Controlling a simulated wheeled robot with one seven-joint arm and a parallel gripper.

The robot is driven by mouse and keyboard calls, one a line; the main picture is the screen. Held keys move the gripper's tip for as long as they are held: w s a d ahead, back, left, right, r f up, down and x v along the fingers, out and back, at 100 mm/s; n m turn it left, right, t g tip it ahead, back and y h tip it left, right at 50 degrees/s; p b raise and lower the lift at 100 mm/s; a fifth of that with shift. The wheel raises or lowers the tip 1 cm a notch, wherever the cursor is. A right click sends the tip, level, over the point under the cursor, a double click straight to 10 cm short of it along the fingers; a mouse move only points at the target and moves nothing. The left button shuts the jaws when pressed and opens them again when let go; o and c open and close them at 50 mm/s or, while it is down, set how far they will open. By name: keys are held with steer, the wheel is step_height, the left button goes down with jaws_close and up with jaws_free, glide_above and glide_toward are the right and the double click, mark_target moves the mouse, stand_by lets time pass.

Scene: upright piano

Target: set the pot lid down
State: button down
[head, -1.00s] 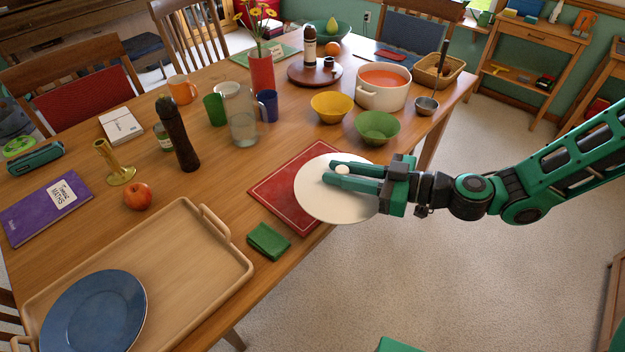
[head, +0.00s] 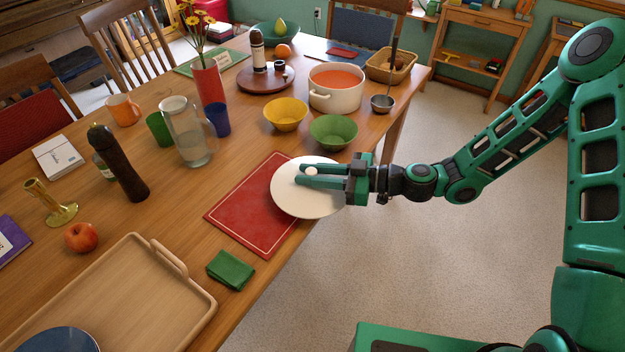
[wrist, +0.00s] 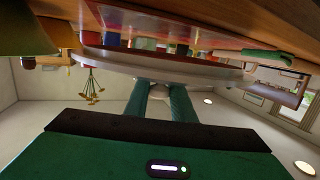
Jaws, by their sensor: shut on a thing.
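The pot lid (head: 308,200) is a round, off-white disc with a small pale knob on top. My gripper (head: 311,176) is shut on the lid's knob, with its green fingers reaching in from the right. In the head view the lid overlaps the right part of the red placemat (head: 248,215) and the table's edge. The wrist view shows the lid (wrist: 190,68) edge-on beyond the fingers. I cannot tell for certain whether it touches the mat. The white pot (head: 337,98) stands uncovered at the back, with orange-red soup in it.
A green bowl (head: 333,132) and a yellow bowl (head: 285,114) stand behind the lid. A folded green napkin (head: 231,270) and a wooden tray (head: 190,318) lie in front. A glass pitcher (head: 190,140) stands to the left. The left part of the placemat is bare.

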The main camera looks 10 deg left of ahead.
steer(key=shift+w+d+f, duration=0.1)
steer(key=shift+f, duration=1.75)
steer(key=c, duration=1.5)
jaws_free()
steer(key=d, duration=0.4)
steer(key=d+r, duration=0.1)
steer(key=d, duration=0.3)
steer(key=d+r, duration=0.1)
steer(key=d, duration=0.3)
steer(key=shift+s, duration=0.3)
steer(key=shift+f, duration=0.1)
